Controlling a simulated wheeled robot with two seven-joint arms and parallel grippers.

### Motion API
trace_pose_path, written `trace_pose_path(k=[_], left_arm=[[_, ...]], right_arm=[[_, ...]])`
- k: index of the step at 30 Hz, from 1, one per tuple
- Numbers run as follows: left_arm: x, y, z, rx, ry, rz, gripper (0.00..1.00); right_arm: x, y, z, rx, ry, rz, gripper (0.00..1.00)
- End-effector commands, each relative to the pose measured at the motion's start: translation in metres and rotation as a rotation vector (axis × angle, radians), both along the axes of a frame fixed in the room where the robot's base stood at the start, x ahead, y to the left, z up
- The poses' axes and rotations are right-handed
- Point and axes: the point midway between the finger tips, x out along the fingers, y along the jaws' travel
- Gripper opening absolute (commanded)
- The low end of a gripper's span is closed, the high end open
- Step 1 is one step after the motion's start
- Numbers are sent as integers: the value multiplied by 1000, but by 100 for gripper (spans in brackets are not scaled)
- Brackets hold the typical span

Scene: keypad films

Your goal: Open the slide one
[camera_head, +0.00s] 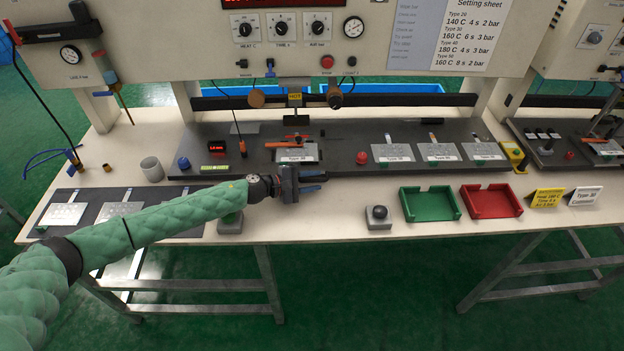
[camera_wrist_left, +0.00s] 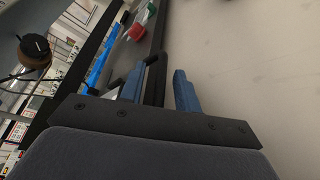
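My left gripper (camera_head: 318,182) is over the front part of the bench, its blue fingers pointing right. My right gripper is not in view.
A green tray (camera_head: 430,219) and a red tray (camera_head: 491,214) stand to the right on the bench (camera_head: 340,225). A grey box with a black knob (camera_head: 378,217) is nearer. Several grey plates lie on the board.

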Motion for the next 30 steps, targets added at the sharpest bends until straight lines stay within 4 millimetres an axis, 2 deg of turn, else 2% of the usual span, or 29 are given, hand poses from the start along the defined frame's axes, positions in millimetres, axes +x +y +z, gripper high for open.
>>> trace_pose_path(k=[6,11,19,23,30], left_arm=[[0,0,0,0,0,0,33],[0,0,0,0,0,0,1],[-4,0,-1,0,1,-1,0],[-27,0,-3,0,5,-2,0],[-82,0,-2,1,4,-2,0]], right_arm=[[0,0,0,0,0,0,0],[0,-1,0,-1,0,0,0],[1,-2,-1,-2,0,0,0],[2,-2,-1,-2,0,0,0],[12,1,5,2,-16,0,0]])
